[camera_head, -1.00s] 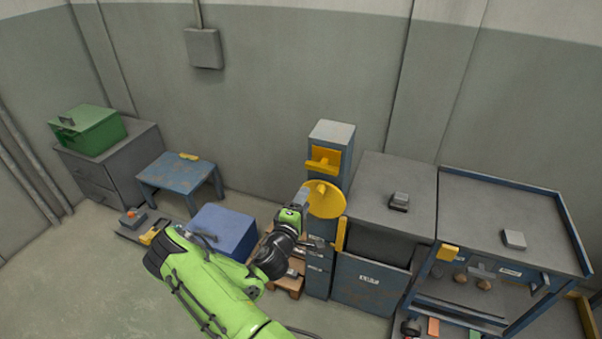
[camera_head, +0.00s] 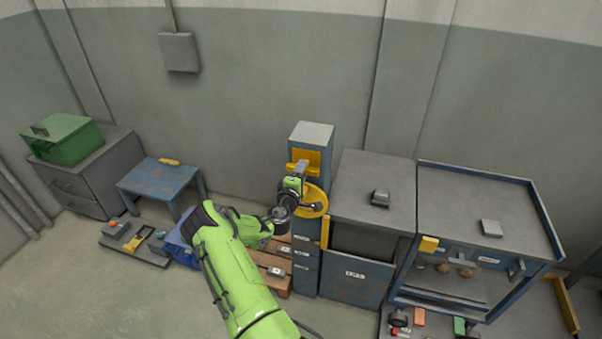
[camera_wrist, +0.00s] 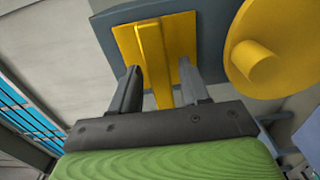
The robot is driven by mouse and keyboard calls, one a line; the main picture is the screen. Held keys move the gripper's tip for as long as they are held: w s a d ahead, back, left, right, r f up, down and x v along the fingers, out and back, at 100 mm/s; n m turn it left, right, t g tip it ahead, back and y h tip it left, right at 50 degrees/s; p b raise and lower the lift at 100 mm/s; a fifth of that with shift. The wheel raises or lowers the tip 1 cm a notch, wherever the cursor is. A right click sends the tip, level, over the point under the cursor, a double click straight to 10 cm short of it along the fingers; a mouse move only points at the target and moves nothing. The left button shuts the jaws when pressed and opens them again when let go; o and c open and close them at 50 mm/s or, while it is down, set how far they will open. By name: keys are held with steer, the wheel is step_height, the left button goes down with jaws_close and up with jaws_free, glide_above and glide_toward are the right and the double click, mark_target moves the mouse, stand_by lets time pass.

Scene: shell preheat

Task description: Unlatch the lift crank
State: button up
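A narrow blue-grey column (camera_head: 306,262) stands against the wall. Near its top is a yellow latch plate (camera_head: 316,156) with a raised yellow bar (camera_wrist: 155,62), seen large in the wrist view. Below it is the yellow crank disc (camera_head: 317,200) with a round knob; it also shows at the upper right of the wrist view (camera_wrist: 282,42). My gripper (camera_wrist: 158,84) is open, one finger on each side of the bar. Gaps show between the bar and both fingers. In the head view my gripper (camera_head: 301,168) covers part of the latch plate.
A grey-topped cabinet (camera_head: 350,190) stands right of the column, then a blue workbench (camera_head: 470,205) with a raised rim. A wooden pallet (camera_head: 275,270) lies left of the column's foot. Further left are a low blue table (camera_head: 155,182) and a grey drawer cabinet (camera_head: 90,180).

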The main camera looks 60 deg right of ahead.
jaws_close()
steer(key=shift+f+m+b, duration=0.1)
steer(key=shift+m+b, duration=0.2)
steer(key=shift+b, duration=0.25)
steer(key=m+b, duration=0.2)
steer(key=shift+f+b, duration=0.15)
steer(key=shift+b, duration=0.25)
steer(key=m+b, duration=0.2)
steer(key=b, duration=0.2)
steer(key=shift+f+m, duration=0.1)
steer(key=shift+m, duration=0.2)
steer(key=m+b, duration=0.6)
steer(key=b, duration=0.4)
steer(key=m+b, duration=0.3)
steer(key=b, duration=0.1)
steer(key=shift+m, duration=0.4)
steer(key=shift+r+m+b, duration=0.25)
steer(key=shift+m+b, duration=0.4)
steer(key=shift+m, duration=0.75)
